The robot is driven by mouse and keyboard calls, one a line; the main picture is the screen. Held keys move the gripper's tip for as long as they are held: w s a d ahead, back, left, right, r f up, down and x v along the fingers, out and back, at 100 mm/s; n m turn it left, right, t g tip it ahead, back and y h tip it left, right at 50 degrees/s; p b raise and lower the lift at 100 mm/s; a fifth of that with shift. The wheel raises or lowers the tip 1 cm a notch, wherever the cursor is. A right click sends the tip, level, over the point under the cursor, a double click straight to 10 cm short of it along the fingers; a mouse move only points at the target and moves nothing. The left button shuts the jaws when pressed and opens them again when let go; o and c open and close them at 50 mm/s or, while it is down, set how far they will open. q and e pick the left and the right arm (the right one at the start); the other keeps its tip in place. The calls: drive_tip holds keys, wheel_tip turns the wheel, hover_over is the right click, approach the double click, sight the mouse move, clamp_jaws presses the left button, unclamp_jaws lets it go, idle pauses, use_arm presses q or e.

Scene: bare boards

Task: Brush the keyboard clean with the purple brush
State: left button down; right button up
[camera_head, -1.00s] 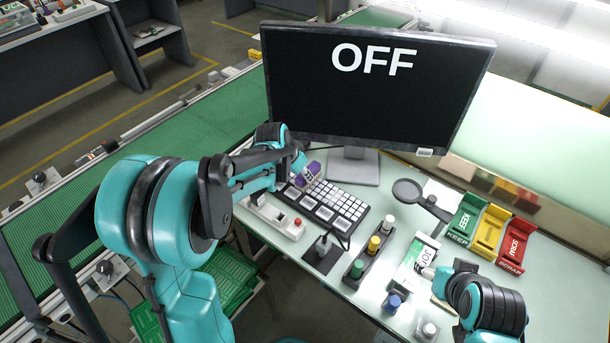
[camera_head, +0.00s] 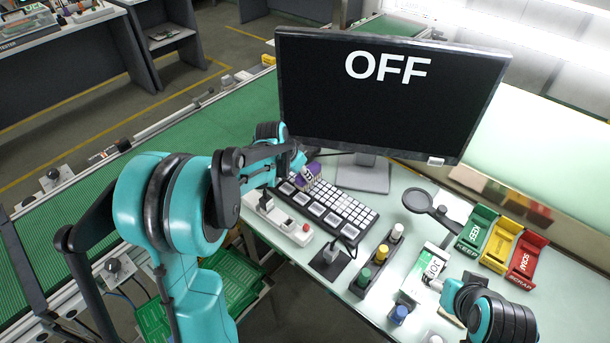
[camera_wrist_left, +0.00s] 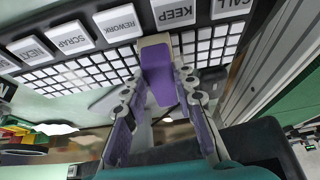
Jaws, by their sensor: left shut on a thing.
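The keyboard (camera_head: 335,207) lies on the bench in front of the monitor, dark with small white keys and a row of large labelled keys. It also fills the upper part of the left wrist view (camera_wrist_left: 60,75). My left gripper (camera_head: 301,165) is at the keyboard's far left end, shut on the purple brush (camera_head: 309,174). In the left wrist view the brush (camera_wrist_left: 159,80) stands between the fingers, its pale head over the small keys; contact is unclear. My right gripper (camera_head: 434,283) is beside a white and green box (camera_head: 428,266); its fingers are too small to read.
The monitor (camera_head: 390,95) reads OFF behind the keyboard. A switch box (camera_head: 278,218), a rack of coloured knobs (camera_head: 376,262), a magnifier (camera_head: 418,200) and green, yellow and red bins (camera_head: 500,246) crowd the bench. The conveyor (camera_head: 150,150) runs along the left.

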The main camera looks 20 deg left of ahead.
use_arm(q)
drive_tip(key=shift+w+a, duration=0.2)
drive_tip(key=shift+a, duration=0.45)
drive_tip(key=shift+w+a, duration=0.2)
drive_tip(key=shift+a, duration=0.4)
drive_tip(key=shift+s+d, duration=0.3)
drive_tip(key=shift+d, duration=0.55)
drive_tip(key=shift+s+d+f, duration=0.1)
drive_tip(key=shift+s+d, duration=0.25)
drive_tip(key=shift+d, duration=0.55)
drive_tip(key=shift+s+d+f, duration=0.1)
drive_tip(key=shift+s+d, duration=0.25)
drive_tip(key=shift+d, duration=0.5)
drive_tip(key=shift+s+d+r, duration=0.15)
drive_tip(key=shift+s+d, duration=0.1)
drive_tip(key=shift+d, duration=0.55)
drive_tip(key=shift+s+d+r, duration=0.1)
drive_tip(key=shift+s+d, duration=0.15)
drive_tip(key=shift+d, duration=0.55)
wheel_tip(320, 180, up, 7)
drive_tip(key=p, duration=0.6)
